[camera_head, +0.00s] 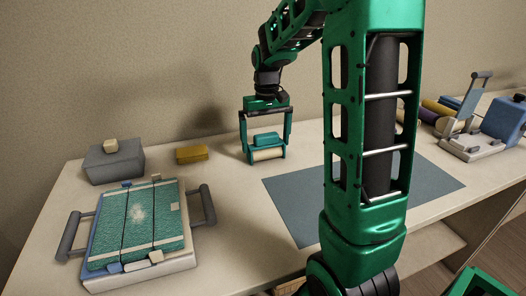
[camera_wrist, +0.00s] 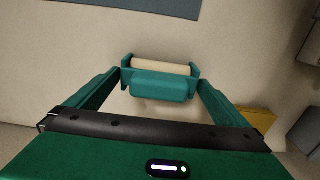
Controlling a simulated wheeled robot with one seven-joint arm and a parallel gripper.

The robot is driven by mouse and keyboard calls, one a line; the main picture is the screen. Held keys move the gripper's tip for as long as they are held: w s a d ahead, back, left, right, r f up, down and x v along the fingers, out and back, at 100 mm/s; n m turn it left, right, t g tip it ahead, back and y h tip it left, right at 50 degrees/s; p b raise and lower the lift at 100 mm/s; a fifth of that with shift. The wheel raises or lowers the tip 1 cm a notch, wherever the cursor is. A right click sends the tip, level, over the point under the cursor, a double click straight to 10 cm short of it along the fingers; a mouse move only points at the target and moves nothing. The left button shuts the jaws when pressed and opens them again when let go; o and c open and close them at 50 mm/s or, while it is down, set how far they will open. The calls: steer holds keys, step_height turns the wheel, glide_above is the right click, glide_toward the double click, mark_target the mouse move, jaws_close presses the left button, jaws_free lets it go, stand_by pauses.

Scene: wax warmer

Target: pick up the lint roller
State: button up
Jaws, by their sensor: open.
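The lint roller, a cream cylinder with a teal body, stands on the table in the head view (camera_head: 268,154) and also shows in the wrist view (camera_wrist: 160,85). My gripper (camera_head: 266,158) points down over it, with one finger on each side. In the wrist view my gripper (camera_wrist: 161,78) is open, its fingers reaching toward the two ends of the roller. I cannot tell whether the fingertips touch it.
A dark blue-grey mat (camera_head: 290,198) lies right of the roller. A yellow block (camera_head: 192,154) and a grey box (camera_head: 114,163) stand left. A tray with a teal-covered top (camera_head: 142,222) is front left. More items, including a blue box (camera_head: 503,120), are far right. The wall is close behind.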

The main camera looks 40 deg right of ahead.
steer(key=shift+f, duration=0.2)
steer(key=c, duration=0.8)
steer(key=shift+r, duration=0.5)
step_height(320, 180, up, 4)
steer(key=shift+s+f, duration=0.1)
steer(key=shift+f, duration=0.15)
steer(key=s+a+r, duration=0.3)
steer(key=s+r, duration=0.3)
steer(key=s, duration=0.5)
steer(key=shift+r, duration=0.25)
